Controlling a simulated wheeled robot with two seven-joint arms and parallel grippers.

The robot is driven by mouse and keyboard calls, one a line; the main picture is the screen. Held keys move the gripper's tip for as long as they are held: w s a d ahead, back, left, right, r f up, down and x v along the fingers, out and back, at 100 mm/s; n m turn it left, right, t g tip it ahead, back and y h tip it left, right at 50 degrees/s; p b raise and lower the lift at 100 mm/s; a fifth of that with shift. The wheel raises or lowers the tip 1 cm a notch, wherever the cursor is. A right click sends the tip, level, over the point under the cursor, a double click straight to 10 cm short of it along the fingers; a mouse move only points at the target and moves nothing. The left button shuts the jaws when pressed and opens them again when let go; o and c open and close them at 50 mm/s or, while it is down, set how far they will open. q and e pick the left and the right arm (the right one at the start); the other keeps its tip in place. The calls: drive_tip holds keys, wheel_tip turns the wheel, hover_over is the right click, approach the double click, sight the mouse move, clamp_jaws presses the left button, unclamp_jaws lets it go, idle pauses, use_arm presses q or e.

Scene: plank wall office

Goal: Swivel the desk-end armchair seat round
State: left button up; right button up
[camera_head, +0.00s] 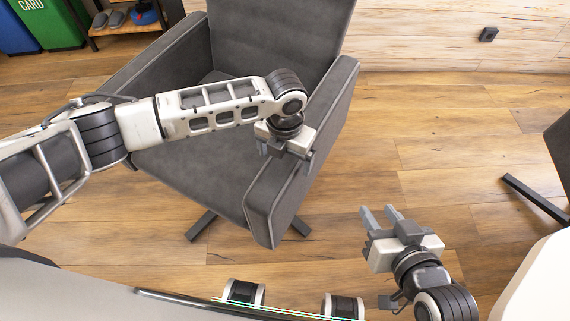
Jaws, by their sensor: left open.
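The dark grey armchair (280,40) stands in the middle of the camera_head view, with its backrest away from me and its seat facing toward my lower left. Its star base shows under the front edge. My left arm reaches across the seat from the left and hides part of it. My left gripper (287,158) is open at the right armrest (275,205), with its fingers pointing down over it; whether they touch it I cannot tell. My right gripper (381,215) is open and empty above the floor, right of the chair and apart from it.
A second dark chair (560,150) is partly in view at the right edge. A white rounded surface (545,285) is at the lower right. A shoe rack (125,26) and green bin (48,22) stand at the back left. Wood floor (440,140) is clear between the chairs.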

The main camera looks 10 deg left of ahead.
use_arm(q)
drive_tip(key=shift+f, duration=1.75)
drive_tip(key=c, duration=1.4)
drive_tip(key=shift+w+d, duration=0.1)
